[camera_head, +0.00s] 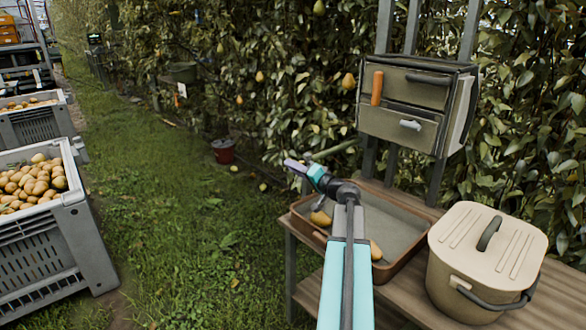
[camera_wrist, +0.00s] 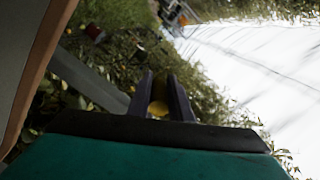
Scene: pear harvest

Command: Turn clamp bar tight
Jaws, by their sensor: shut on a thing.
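My gripper (camera_head: 297,167) is above the left end of the wooden bench, just beyond the brown tray's far left corner, and points left. In the wrist view its two dark fingers (camera_wrist: 160,98) are close together on a small yellow thing (camera_wrist: 158,108). I cannot tell whether that is part of the clamp bar; the fingers hide most of it. A greenish bar (camera_head: 335,150) slants up to the right behind my gripper towards the grey post. I cannot tell if it is the clamp bar. No clamp is clearly visible.
The brown tray (camera_head: 395,272) on the bench holds pears and a tool. A lidded beige bin (camera_head: 480,262) stands to its right. A drawer box (camera_head: 405,104) with an orange handle hangs above. Pear crates (camera_head: 95,235) stand left, with open grass between. A red pot (camera_head: 223,150) sits beyond.

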